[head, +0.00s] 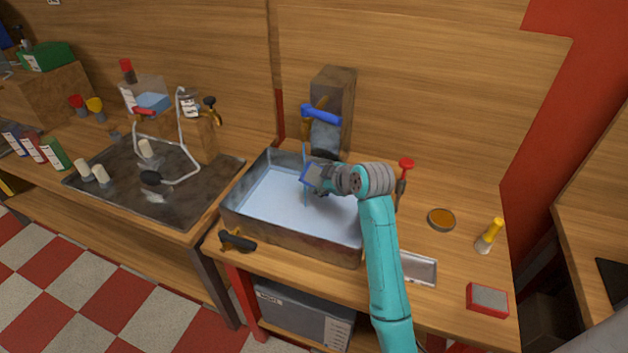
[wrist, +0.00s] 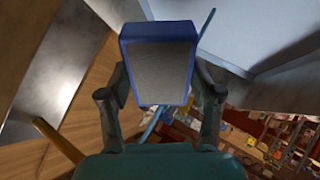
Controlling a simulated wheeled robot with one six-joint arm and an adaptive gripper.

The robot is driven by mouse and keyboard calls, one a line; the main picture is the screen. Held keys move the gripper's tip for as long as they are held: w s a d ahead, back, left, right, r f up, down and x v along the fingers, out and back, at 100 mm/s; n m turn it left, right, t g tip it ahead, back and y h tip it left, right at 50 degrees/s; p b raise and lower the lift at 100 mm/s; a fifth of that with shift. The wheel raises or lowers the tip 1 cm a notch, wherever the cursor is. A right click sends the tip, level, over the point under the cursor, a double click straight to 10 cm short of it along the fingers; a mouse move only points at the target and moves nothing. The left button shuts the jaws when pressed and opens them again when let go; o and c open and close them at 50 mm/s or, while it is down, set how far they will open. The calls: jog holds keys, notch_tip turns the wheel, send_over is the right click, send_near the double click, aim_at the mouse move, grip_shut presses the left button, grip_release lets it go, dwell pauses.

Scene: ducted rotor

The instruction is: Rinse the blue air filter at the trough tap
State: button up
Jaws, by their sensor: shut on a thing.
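The blue air filter (head: 311,175), a small block with a blue frame and a grey face, is held over the trough (head: 285,234). My gripper (head: 321,179) is shut on it. In the wrist view the filter (wrist: 160,68) sits upright between both fingers of the gripper (wrist: 162,84). The trough tap (head: 321,115) has a blue lever and stands at the trough's back edge. A thin light-blue stream (head: 305,198) runs down into the trough beside the filter. In the wrist view the stream (wrist: 207,22) passes behind the filter; I cannot tell whether they touch.
A black-handled valve (head: 238,240) is at the trough's front left. Right of the trough are a red-topped tool (head: 405,167), an amber dish (head: 441,219), a yellow-handled brush (head: 490,235), a silver tray (head: 418,268) and a red-edged block (head: 487,300). A metal tray (head: 150,205) lies left.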

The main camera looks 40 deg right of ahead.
jog(key=s+a, duration=0.1)
jog(key=s, duration=0.7)
dwell(0.7)
jog(key=shift+a, duration=0.1)
dwell(1.1)
jog(key=v, duration=0.6)
jog(key=shift+a+r, duration=0.25)
dwell(0.8)
